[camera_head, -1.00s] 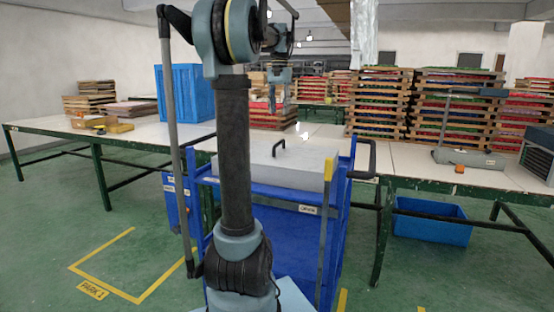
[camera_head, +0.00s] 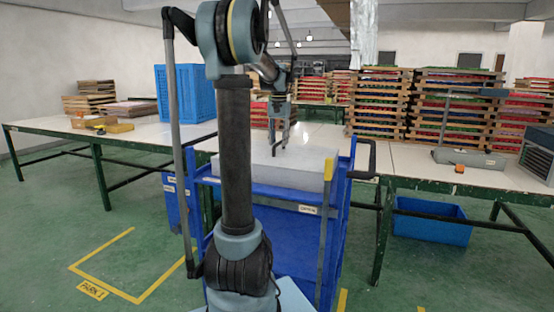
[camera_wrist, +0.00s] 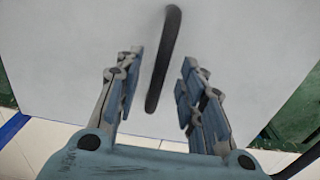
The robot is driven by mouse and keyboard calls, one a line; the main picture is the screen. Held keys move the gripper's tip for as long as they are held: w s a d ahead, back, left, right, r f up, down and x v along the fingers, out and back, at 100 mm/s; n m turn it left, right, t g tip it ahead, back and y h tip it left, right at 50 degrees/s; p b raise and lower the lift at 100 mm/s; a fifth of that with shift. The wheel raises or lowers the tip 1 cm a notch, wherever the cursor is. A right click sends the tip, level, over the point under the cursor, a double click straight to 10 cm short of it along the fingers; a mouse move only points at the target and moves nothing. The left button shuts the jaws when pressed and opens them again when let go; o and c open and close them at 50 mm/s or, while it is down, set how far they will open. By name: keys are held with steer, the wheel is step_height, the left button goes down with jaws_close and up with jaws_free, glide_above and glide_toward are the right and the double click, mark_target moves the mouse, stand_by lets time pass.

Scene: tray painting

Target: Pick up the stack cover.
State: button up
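The stack cover (camera_head: 300,173) is a pale grey box-like lid on top of the blue cart (camera_head: 290,220). Its flat top fills most of the wrist view (camera_wrist: 60,60). A black bar handle (camera_wrist: 164,60) stands on that top. My gripper (camera_head: 279,148) is over the cover's top, pointing down at the handle. In the wrist view my gripper (camera_wrist: 155,85) is open, one finger on each side of the handle's near end, with gaps on both sides. In the head view my fingers mostly hide the handle.
A long green-framed table (camera_head: 455,182) runs behind the cart. The cart's black push handle (camera_head: 372,160) rises right of the cover.

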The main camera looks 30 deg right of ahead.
steer(key=shift+f, duration=1.35)
steer(key=shift+c, duration=0.2)
jaws_close()
steer(key=shift+r, duration=0.15)
step_height(320, 180, up, 18)
